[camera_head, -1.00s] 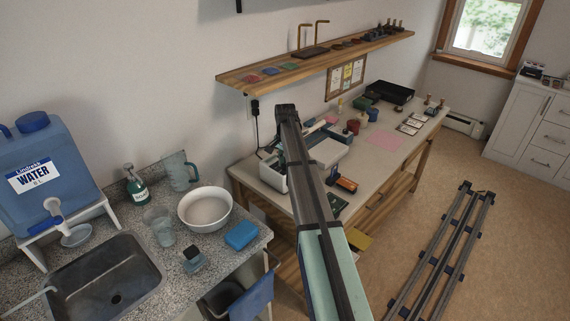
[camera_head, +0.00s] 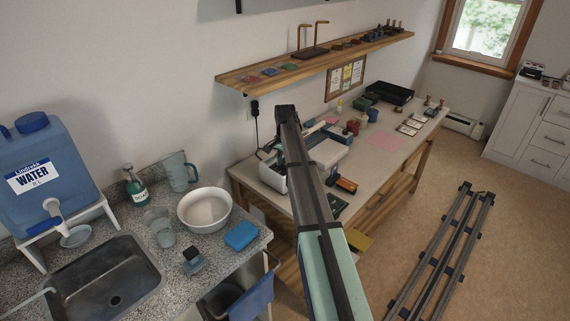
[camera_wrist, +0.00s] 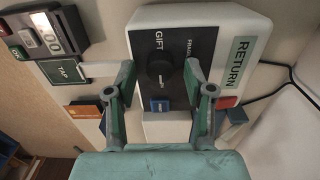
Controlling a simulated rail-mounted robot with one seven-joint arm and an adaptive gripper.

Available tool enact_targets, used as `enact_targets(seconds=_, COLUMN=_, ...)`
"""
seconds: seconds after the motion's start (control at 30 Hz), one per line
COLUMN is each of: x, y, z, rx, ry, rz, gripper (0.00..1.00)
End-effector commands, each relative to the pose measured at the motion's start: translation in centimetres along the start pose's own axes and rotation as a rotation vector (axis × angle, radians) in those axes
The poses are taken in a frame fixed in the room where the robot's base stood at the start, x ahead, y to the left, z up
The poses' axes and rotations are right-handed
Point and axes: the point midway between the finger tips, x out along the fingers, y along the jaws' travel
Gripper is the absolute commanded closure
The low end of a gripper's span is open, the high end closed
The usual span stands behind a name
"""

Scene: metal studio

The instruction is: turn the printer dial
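The printer (camera_wrist: 145,20) is a white box with a dark front panel, seen close up in the wrist view. A pale mark shows on the dial's lower part. My gripper (camera_wrist: 158,76) is open, one finger on each side of the dial with visible gaps; I cannot tell how far above the panel the fingertips are. In the head view my arm covers part of the white printer (camera_head: 272,173), and the dial is hidden.
A dark cable (camera_wrist: 280,82) runs on the right. The workbench (camera_head: 262,183) also carries small items; a shelf (camera_head: 320,66) hangs above it.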

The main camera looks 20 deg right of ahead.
Motion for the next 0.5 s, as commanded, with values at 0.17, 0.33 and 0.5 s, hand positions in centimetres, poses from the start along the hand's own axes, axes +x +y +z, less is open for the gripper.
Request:
enact_targets(seconds=0.17, x=-0.1, y=0.0, z=0.0, rx=-0.001, ry=0.001, rz=-0.001, gripper=0.47)
enact_targets(seconds=0.33, x=-1.2, y=-0.1, z=-0.1, rx=-0.001, ry=0.001, rz=-0.001, gripper=0.47)
enact_targets(seconds=0.5, x=-4.0, y=-0.1, z=-0.1, rx=-0.001, ry=0.002, rz=-0.002, gripper=0.47)
